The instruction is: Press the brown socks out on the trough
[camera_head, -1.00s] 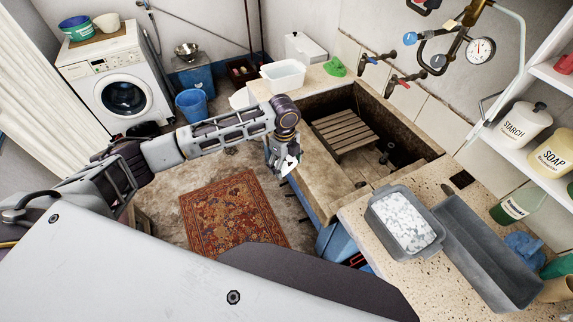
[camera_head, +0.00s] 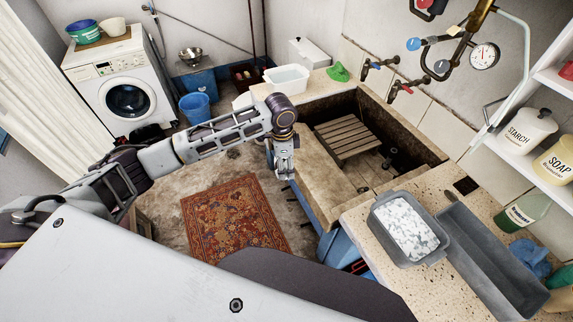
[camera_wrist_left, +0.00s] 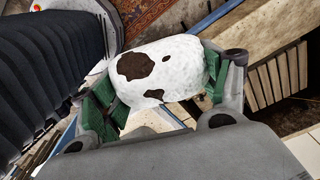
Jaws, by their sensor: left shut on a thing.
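My left gripper (camera_head: 284,168) hangs beside the left rim of the stone trough (camera_head: 325,190) in the head view. In the left wrist view, the gripper (camera_wrist_left: 158,88) has its green-padded fingers on either side of a rounded white bundle with dark brown patches (camera_wrist_left: 182,62) and is shut on it. I cannot tell from its shape whether this is the brown socks. No plainly brown socks show elsewhere. The slatted wooden rack (camera_head: 346,136) lies inside the trough and also shows in the left wrist view (camera_wrist_left: 268,80). My right gripper is out of view.
A grey tub of white pieces (camera_head: 411,227) and a long grey tray (camera_head: 490,258) stand on the speckled counter (camera_head: 385,268) at right. A white basin (camera_head: 287,78) and green cloth (camera_head: 338,73) sit at the back. Taps (camera_head: 405,88) overhang the trough's far side.

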